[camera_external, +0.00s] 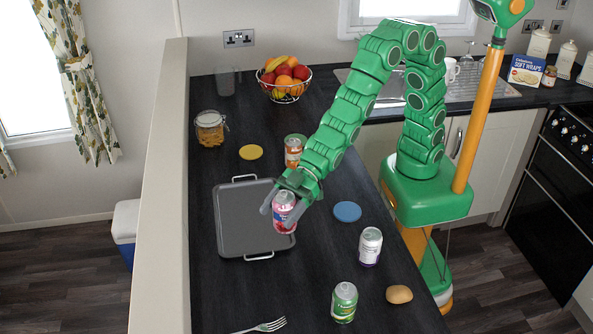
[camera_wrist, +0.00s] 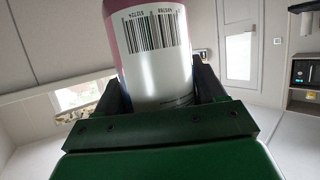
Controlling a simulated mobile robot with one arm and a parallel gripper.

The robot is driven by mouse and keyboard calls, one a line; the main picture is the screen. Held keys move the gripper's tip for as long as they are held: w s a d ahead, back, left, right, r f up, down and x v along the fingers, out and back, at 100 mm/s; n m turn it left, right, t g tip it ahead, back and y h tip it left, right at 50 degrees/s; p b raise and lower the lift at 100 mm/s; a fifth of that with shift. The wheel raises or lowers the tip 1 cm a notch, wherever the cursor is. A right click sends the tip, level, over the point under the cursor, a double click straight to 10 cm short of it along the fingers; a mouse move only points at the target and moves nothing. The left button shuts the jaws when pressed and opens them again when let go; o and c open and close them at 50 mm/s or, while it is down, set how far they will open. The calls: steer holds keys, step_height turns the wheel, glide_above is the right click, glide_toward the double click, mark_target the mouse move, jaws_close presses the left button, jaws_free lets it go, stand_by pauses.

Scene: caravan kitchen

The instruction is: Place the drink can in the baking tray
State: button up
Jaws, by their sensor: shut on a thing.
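My gripper (camera_external: 284,209) is shut on a pink and white drink can (camera_external: 283,217). The can is upright between the fingers, over the right part of the dark grey baking tray (camera_external: 237,222). I cannot tell whether its base touches the tray. In the wrist view the can (camera_wrist: 153,60) fills the space between the fingers and shows a barcode. The tray lies flat on the counter with a wire handle at each end, and its visible floor is empty.
Behind the tray are an orange-labelled can (camera_external: 293,152), a yellow disc (camera_external: 251,152), a jar (camera_external: 210,130) and a fruit bowl (camera_external: 284,80). To the right are a blue disc (camera_external: 347,211), a white-purple can (camera_external: 370,247), a green can (camera_external: 344,303) and a potato (camera_external: 399,294). A fork (camera_external: 263,326) lies in front.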

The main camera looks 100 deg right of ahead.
steer(key=s+d, duration=0.3)
steer(key=d, duration=1)
steer(key=s+d, duration=0.3)
steer(key=d, duration=0.9)
glide_above(247, 213)
steer(key=shift+n+g+y, duration=0.4)
steer(key=shift+f, duration=6.2)
steer(key=shift+f, duration=0.15)
steer(key=o, duration=1.4)
